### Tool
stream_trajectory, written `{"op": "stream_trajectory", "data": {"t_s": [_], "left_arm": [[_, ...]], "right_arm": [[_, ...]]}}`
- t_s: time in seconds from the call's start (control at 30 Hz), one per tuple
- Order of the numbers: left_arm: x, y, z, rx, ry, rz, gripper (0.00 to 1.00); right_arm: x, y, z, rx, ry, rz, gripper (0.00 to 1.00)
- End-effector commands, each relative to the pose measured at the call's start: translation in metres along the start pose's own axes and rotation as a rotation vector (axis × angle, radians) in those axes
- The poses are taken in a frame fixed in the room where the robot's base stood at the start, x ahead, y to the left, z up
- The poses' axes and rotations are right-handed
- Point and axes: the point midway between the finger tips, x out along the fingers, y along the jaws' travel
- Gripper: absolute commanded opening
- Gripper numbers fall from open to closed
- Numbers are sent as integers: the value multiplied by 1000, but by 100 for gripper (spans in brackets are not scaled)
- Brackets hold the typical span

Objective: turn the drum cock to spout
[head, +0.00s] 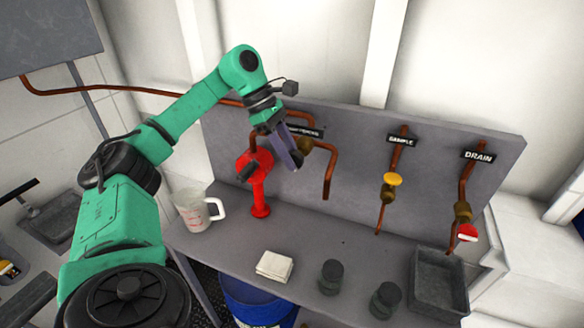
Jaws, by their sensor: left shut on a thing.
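The drum cock (305,144) is a brass body on copper pipework at the left of the grey panel. The label above it is partly covered by my arm, and I cannot read it. One copper pipe (329,178) bends down from it as a spout. My left gripper (292,158) is right at the cock, pointing down, its fingers closed on the cock's handle. The fingers hide the handle, so its direction cannot be told. A red upright fitting (258,190) stands on the shelf just left of the gripper. My right gripper is not in view.
On the panel (350,150) are a SAMPLE valve with a yellow knob (392,179) and a DRAIN valve with a red handle (467,232). The shelf holds a measuring jug (197,210), a folded cloth (274,266), two dark jars (331,276) and a grey tray (438,282). A blue drum (258,304) stands below.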

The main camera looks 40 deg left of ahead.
Motion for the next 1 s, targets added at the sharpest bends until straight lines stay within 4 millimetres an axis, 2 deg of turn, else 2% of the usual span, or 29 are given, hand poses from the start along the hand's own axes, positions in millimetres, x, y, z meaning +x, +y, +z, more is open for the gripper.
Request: {"op": "stream_trajectory", "data": {"t_s": [0.03,0.8,1.0], "left_arm": [[7,1,-6,-3,-49,5,0],[12,1,-16,2,-776,7,0],[11,0,-17,3,-924,6,0]], "right_arm": [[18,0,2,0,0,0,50],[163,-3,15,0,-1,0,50],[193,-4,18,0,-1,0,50]]}}
